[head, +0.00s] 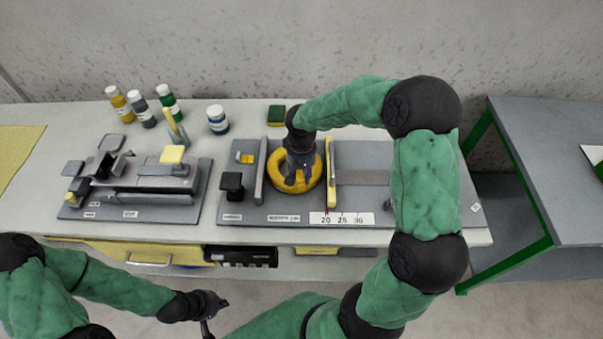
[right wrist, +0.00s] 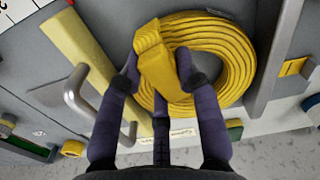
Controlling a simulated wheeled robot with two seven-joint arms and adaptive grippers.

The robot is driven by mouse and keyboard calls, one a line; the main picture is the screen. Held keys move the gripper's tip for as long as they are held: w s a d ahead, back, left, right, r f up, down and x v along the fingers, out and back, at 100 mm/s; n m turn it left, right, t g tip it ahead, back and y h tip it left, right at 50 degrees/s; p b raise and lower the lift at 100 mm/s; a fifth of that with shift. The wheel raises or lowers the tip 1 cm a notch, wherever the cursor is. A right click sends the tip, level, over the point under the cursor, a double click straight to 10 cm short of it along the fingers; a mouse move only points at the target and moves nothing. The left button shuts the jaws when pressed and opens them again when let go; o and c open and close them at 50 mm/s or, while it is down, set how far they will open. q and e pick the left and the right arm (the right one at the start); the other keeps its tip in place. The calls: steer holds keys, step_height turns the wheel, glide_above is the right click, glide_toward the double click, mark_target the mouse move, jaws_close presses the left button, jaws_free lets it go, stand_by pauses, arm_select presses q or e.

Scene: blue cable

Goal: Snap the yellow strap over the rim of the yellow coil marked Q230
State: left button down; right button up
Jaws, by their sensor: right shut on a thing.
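The yellow coil (head: 316,172) lies flat on the grey fixture board in the head view, partly hidden under my right gripper (head: 299,176). In the right wrist view the coil (right wrist: 228,52) shows its wound turns and open centre. The broad yellow strap (right wrist: 160,72) lies across the coil's near-left rim, between the fingers of my right gripper (right wrist: 160,80), which is shut on it. I cannot tell whether the strap is fastened at its underside. I cannot read the mark Q230. My left gripper (head: 208,306) hangs in front of the bench, away from the coil; its jaws are unclear.
A yellow upright bar (head: 331,175) stands just right of the coil, with a grey plate (head: 260,171) on its left. A second grey fixture (head: 140,190) sits at the left. Several bottles (head: 167,98) and a sponge (head: 276,115) stand at the back.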

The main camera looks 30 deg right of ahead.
steer(key=shift+f+b, duration=0.8)
steer(key=shift+f, duration=0.25)
stand_by(0.6)
steer(key=shift+f, duration=0.15)
steer(key=shift+r, duration=0.3)
steer(key=shift+r+p, duration=0.3)
steer(key=shift+p, duration=0.1)
steer(key=shift+f+b, duration=0.3)
steer(key=shift+f, duration=0.1)
stand_by(1.3)
